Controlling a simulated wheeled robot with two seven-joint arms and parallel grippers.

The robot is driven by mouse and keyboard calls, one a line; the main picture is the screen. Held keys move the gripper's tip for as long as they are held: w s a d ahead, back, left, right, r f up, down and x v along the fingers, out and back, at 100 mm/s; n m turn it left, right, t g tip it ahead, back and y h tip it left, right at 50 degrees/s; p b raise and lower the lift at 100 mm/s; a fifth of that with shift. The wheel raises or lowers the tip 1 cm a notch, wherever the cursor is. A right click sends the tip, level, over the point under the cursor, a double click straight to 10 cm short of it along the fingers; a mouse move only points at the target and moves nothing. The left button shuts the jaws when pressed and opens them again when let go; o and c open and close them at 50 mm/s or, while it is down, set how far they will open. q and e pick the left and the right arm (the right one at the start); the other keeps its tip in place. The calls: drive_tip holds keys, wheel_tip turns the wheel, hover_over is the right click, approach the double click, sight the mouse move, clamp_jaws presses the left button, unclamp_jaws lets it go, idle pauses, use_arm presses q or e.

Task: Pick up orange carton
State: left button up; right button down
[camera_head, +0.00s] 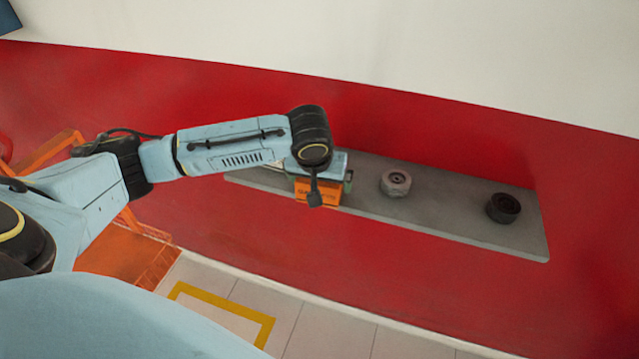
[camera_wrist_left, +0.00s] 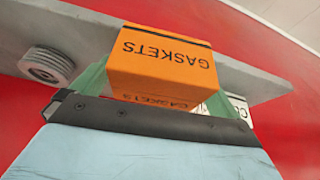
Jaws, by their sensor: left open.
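The orange carton (camera_head: 327,195), a box printed GASKETS, sits on a grey wall shelf (camera_head: 440,220). My left gripper (camera_head: 319,180) is at the carton, and its wrist hides part of the box in the head view. In the left wrist view the carton (camera_wrist_left: 165,65) shows upside down between the two greenish fingers of my left gripper (camera_wrist_left: 158,90). The fingers are open, one on each side of it. I cannot tell whether they touch it. My right gripper is not in view.
A grey ribbed part (camera_head: 395,182) and a black ring-shaped part (camera_head: 503,208) stand farther right on the shelf. A white box with print (camera_wrist_left: 238,108) is close beside the carton. A red wall is behind. An orange frame (camera_head: 125,250) stands at the lower left.

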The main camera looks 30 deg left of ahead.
use_arm(q)
drive_tip(key=shift+w+f, duration=0.2)
drive_tip(key=shift+f, duration=0.3)
drive_tip(key=c, duration=1)
drive_tip(key=shift+r, duration=0.1)
